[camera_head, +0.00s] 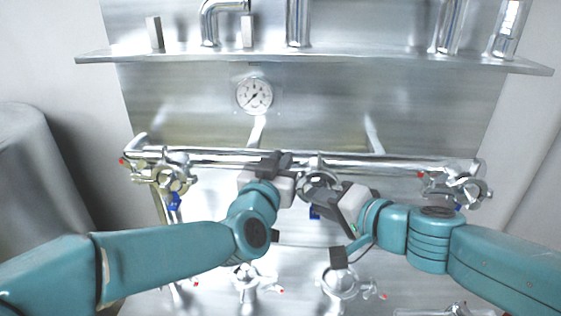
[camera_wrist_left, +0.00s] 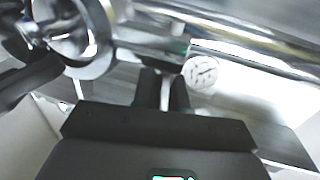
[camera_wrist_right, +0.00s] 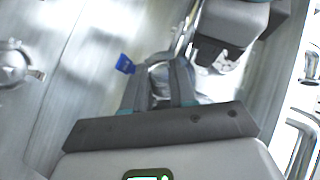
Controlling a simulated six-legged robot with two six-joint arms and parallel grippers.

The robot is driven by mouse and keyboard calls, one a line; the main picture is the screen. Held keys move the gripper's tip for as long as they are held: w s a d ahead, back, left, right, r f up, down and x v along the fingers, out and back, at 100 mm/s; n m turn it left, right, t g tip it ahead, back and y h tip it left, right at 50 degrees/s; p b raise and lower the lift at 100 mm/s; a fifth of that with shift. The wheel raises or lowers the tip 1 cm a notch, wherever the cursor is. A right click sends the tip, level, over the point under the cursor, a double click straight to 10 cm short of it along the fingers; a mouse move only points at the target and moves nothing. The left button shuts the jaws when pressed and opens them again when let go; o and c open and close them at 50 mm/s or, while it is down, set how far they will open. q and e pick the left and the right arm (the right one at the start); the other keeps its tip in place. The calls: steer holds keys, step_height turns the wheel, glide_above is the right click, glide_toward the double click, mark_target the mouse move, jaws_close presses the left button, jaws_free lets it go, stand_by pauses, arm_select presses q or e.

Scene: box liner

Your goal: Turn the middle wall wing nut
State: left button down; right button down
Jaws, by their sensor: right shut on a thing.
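The middle wall wing nut (camera_head: 318,173) sits on a ring-shaped clamp fitting on the horizontal wall pipe (camera_head: 400,164). My right gripper (camera_head: 312,188) is shut on the wing nut from the right and below, and its fingers hide much of it. In the right wrist view the round fitting (camera_wrist_right: 160,75) shows between and behind the fingers. My left gripper (camera_head: 280,160) is at the pipe just left of the fitting. In the left wrist view a gap shows between its fingers (camera_wrist_left: 165,90), while the pipe hides their tips. The ring fitting (camera_wrist_left: 85,40) lies beside it.
A pressure gauge (camera_head: 254,95) hangs above the pipe. Other clamp fittings stand at the left (camera_head: 172,176) and right (camera_head: 455,188) pipe ends. Several valves are lower down, and a steel shelf (camera_head: 330,57) spans the top. My two grippers are very close together.

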arm_select(q)
steer(key=shift+r+m+h, duration=0.1)
steer(key=shift+m+h, duration=0.3)
steer(key=shift+h, duration=0.2)
steer(key=shift+s+d+r+m+g+h, duration=0.1)
steer(key=shift+d+m+g+h, duration=0.05)
steer(key=shift+m+g+h, duration=1.1)
steer(key=shift+s+d+r+m+g+h, duration=0.1)
steer(key=shift+m+g+h, duration=0.65)
steer(key=shift+h, duration=0.85)
steer(key=shift+s+d+m+g+h, duration=0.15)
steer(key=shift+m+g+h, duration=0.55)
steer(key=shift+m+h, duration=0.65)
steer(key=shift+d+g+h, duration=0.1)
steer(key=shift+g+h, duration=0.2)
steer(key=shift+f, duration=0.1)
steer(key=c, duration=1.3)
jaws_free()
steer(key=shift+o, duration=0.2)
steer(key=shift+f, duration=0.15)
steer(key=shift+f, duration=0.1)
steer(key=shift+d, duration=0.1)
